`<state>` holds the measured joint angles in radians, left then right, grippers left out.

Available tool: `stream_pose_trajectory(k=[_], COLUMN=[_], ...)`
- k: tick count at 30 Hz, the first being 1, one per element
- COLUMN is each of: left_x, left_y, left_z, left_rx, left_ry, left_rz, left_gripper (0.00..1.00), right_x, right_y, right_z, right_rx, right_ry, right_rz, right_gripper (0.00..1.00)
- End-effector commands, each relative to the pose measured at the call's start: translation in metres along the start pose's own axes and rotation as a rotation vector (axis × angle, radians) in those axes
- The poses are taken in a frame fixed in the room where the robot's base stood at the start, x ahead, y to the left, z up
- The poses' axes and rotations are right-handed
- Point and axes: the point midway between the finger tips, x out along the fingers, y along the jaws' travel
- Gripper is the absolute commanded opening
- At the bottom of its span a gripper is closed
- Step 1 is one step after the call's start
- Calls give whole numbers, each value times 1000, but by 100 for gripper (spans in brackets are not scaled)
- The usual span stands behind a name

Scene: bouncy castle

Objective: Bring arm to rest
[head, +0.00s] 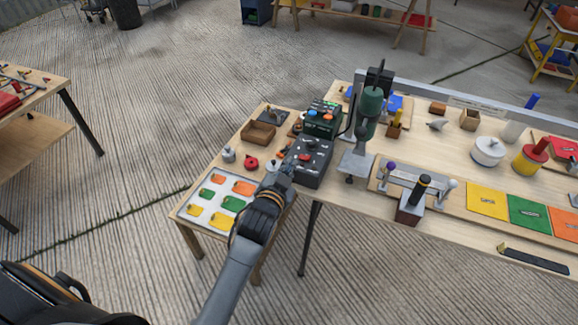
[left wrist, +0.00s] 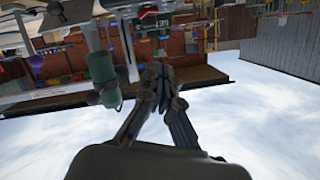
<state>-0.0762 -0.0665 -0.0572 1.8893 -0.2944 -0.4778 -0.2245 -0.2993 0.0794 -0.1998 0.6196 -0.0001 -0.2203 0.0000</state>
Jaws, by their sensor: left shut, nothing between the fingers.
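My left arm reaches up from the bottom of the head view. Its gripper (head: 284,178) is shut and empty, over the left part of the workbench, close in front of a dark control box (head: 312,160). The left wrist view shows the same gripper (left wrist: 160,72) with its fingertips together. Whether the fingers touch the box cannot be told. My right gripper is in neither view.
A white tray (head: 185,214) with coloured tags lies left of the gripper. A green drill press (head: 368,110) stands to its right. Behind are a wooden tray (head: 258,133) and a green box (head: 323,118). The floor in front of the bench is clear.

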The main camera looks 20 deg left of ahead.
Motion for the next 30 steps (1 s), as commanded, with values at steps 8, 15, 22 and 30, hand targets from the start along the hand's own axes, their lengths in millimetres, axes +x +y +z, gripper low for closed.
stream_pose_trajectory(k=[8,15,22,30], left_x=[0,3,-4,-78], left_y=[0,14,90,170], left_z=[0,21,147,324], left_rx=[0,-3,-33,-81], left_ry=[0,-35,-240,-550], left_rz=[0,28,181,340], left_gripper=[0,0,0,0], right_x=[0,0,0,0], right_y=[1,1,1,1], right_z=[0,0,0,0], right_rx=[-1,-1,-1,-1], right_ry=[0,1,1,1], right_rz=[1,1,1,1], right_gripper=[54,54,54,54])
